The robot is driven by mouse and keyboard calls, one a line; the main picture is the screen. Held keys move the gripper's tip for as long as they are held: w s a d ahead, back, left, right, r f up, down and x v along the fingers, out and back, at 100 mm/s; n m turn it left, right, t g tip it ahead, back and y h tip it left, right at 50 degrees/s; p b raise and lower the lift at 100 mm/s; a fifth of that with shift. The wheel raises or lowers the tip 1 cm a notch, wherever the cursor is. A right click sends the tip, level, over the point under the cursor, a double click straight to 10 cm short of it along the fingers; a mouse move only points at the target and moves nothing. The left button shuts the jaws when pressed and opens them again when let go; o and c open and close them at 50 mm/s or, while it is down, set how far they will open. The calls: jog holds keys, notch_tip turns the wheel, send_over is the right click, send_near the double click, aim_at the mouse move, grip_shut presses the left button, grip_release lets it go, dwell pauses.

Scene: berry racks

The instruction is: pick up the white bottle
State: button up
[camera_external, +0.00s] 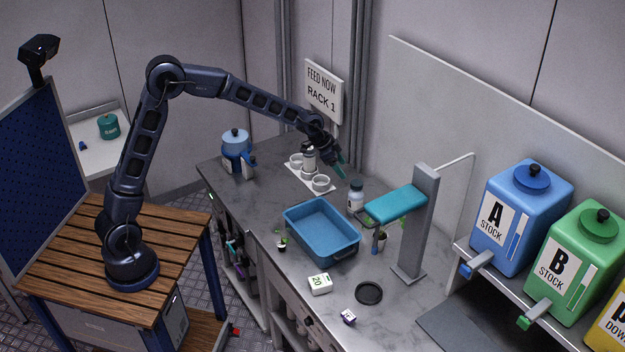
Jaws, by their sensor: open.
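A small white bottle (355,197) with a dark grey-blue cap stands upright on the grey counter, behind the blue tray and left of the teal-topped stand. My gripper (341,170) has teal fingertips and hangs above and slightly left of the bottle, pointing down and to the right. It is open and looks empty. The fingertips appear close to the bottle's cap but apart from it; the exact depth between them is hard to tell.
A blue tray (310,240) sits in front of the bottle. A stand with a teal top (396,204) is close on the right. A white holder with cups (320,184) lies under my wrist. A blue jar (236,145) stands at the back left. A black disc (369,293) lies nearer.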

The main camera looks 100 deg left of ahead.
aim_at(356, 182)
jog(key=shift+a+x, duration=0.3)
jog(key=shift+x, duration=1.7)
jog(key=shift+a+x, duration=0.25)
jog(key=shift+x, duration=1.75)
jog(key=shift+a+x, duration=0.3)
jog(key=shift+x, duration=1.7)
jog(key=shift+r, duration=0.15)
grip_shut()
